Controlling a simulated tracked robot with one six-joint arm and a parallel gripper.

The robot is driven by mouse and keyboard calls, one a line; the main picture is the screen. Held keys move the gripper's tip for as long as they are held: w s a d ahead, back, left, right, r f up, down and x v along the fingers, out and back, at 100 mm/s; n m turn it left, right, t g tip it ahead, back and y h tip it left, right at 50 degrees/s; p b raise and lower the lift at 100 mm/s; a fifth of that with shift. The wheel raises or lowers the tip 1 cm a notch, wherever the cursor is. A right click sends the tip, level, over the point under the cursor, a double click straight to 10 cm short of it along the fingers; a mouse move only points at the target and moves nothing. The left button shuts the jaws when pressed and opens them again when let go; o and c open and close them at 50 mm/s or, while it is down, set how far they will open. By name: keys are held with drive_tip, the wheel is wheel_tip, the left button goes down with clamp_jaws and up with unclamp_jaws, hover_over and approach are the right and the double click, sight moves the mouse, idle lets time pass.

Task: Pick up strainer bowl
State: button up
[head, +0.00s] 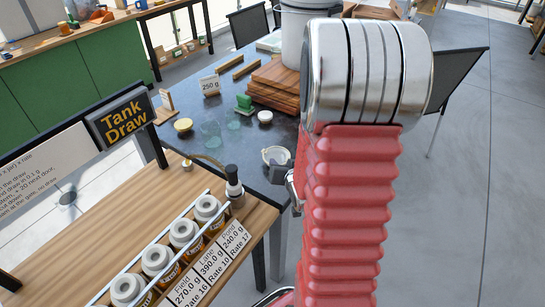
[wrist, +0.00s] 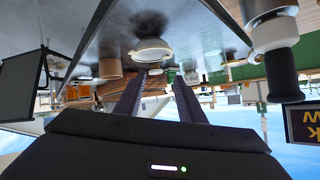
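The strainer bowl (head: 275,155) is a small white bowl on the dark table, close to its near edge in the head view. My red arm stands just right of it, and a dark part of my gripper end hides some of its lower right side. In the wrist view, which is upside down, the bowl (wrist: 151,50) shows at top centre, beyond the fingertips. My gripper (wrist: 158,82) is open, with its two dark fingers apart and nothing visible between them. The fingers point toward the bowl and look apart from it.
A wooden counter (head: 130,212) with a rack of white-capped jars (head: 184,234) and a dark-topped bottle (head: 234,182) is at left. Glass cups (head: 211,130), a white-lidded jar (head: 265,117) and stacked wooden boards (head: 278,82) stand behind the bowl. The bottle also looms at right in the wrist view (wrist: 275,60).

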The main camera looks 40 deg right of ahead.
drive_tip(key=s+d+f+m+t+h, duration=0.1)
drive_tip(key=s+d+f+m, duration=0.2)
drive_tip(key=s+d+f, duration=0.1)
drive_tip(key=shift+d+f+t, duration=0.15)
drive_tip(key=shift+f+t, duration=0.15)
drive_tip(key=shift+f, duration=0.35)
approach(276, 159)
drive_tip(key=shift+s+d+r, duration=0.45)
drive_tip(key=shift+s+d, duration=0.05)
drive_tip(key=shift+d, duration=0.2)
drive_tip(key=shift+s+d+r, duration=0.4)
drive_tip(key=shift+s+d, duration=0.15)
drive_tip(key=shift+d, duration=0.15)
drive_tip(key=shift+w, duration=0.1)
drive_tip(key=shift+x, duration=2.55)
drive_tip(key=shift+d+r, duration=0.1)
drive_tip(key=shift+r, duration=0.05)
drive_tip(key=shift+c, duration=0.2)
